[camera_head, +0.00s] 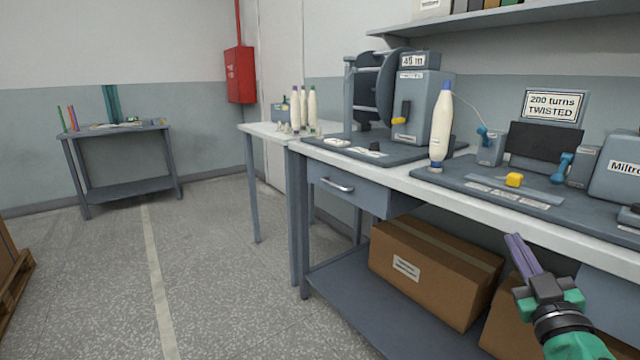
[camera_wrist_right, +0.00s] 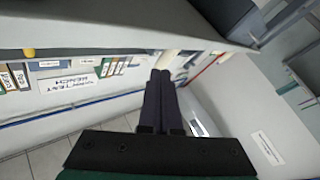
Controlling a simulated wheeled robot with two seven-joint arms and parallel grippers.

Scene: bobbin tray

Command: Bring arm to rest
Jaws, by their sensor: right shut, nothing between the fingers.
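My right gripper (camera_head: 523,256) is at the lower right in the head view, in front of the workbench's front edge. Its two fingers lie together, with nothing between them. In the right wrist view the closed fingers (camera_wrist_right: 158,100) point away over the room, and no object touches them. My left gripper is not in the head view.
The workbench (camera_head: 345,158) holds a winding machine (camera_head: 378,90), a white bobbin (camera_head: 441,128) and a twist tester (camera_head: 543,145). Cardboard boxes (camera_head: 435,270) stand on its lower shelf. A side table (camera_head: 125,187) stands far left. The floor (camera_head: 215,270) between is clear.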

